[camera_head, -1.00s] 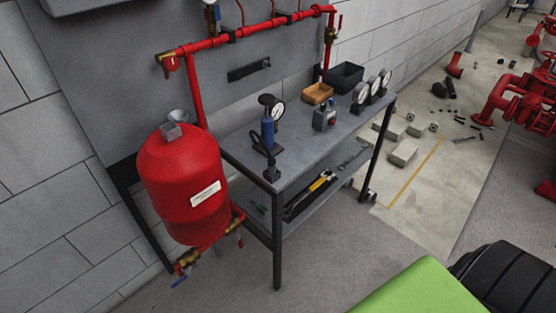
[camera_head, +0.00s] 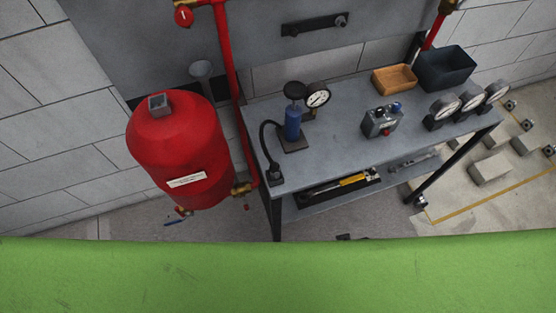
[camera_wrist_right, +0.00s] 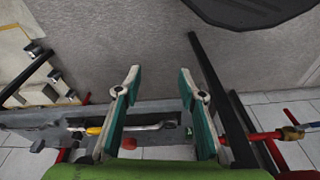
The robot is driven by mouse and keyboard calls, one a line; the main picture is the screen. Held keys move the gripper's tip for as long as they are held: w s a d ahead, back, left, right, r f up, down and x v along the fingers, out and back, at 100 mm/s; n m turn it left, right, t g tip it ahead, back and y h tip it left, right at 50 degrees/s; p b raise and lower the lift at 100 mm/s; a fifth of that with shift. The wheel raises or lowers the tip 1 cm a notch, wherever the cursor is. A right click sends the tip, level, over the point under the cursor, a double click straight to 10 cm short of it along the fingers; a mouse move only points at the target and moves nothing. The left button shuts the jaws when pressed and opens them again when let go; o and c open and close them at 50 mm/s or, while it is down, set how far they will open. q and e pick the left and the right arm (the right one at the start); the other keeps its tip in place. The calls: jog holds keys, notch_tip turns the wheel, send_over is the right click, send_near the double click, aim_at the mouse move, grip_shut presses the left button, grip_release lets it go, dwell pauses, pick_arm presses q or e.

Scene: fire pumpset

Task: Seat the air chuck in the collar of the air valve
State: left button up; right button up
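A blue hand pump (camera_head: 292,122) with a black top and a dial gauge stands on the grey workbench (camera_head: 345,151). Its black hose curves left and down to a small dark fitting (camera_head: 275,175) at the bench's front left corner, which looks like the air chuck. The red tank (camera_head: 180,150) stands left of the bench. A grey square piece (camera_head: 159,103) sits on its top; I cannot make out a valve collar there. My right gripper (camera_wrist_right: 164,82) is open and empty in the right wrist view, with the bench beyond it. My left gripper is not in view.
A grey box with a red button (camera_head: 382,122), an orange-brown tray (camera_head: 394,79), a dark bin (camera_head: 445,68) and several gauges (camera_head: 444,108) stand on the bench. Tools lie on the lower shelf (camera_head: 315,206). A red pipe (camera_head: 228,70) rises between tank and bench.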

jog(key=w+a+r+p, duration=0.1)
jog(key=w+r, duration=0.1)
jog(key=r, duration=0.6)
jog(key=w+a+r+p, duration=0.1)
jog(key=w+r, duration=0.1)
jog(key=r, duration=0.6)
notch_tip(320, 180, up, 31)
jog(key=m+g+p, duration=0.2)
jog(key=m+p, duration=0.2)
jog(key=m, duration=0.1)
send_over(275, 166)
jog(key=w, duration=0.1)
jog(key=shift+h, duration=0.3)
notch_tip(275, 166, down, 9)
jog(key=shift+a+r, duration=0.15)
jog(key=shift+r, duration=0.05)
jog(key=f, duration=0.2)
jog(key=s+f+p, duration=0.1)
jog(key=f, duration=0.1)
jog(key=shift+f+p, duration=0.3)
jog(key=shift+f, duration=0.1)
jog(key=shift+w+f, duration=0.1)
jog(key=shift+f, duration=0.2)
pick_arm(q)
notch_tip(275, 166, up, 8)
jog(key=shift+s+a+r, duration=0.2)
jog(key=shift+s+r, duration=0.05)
pick_arm(e)
grip_shut()
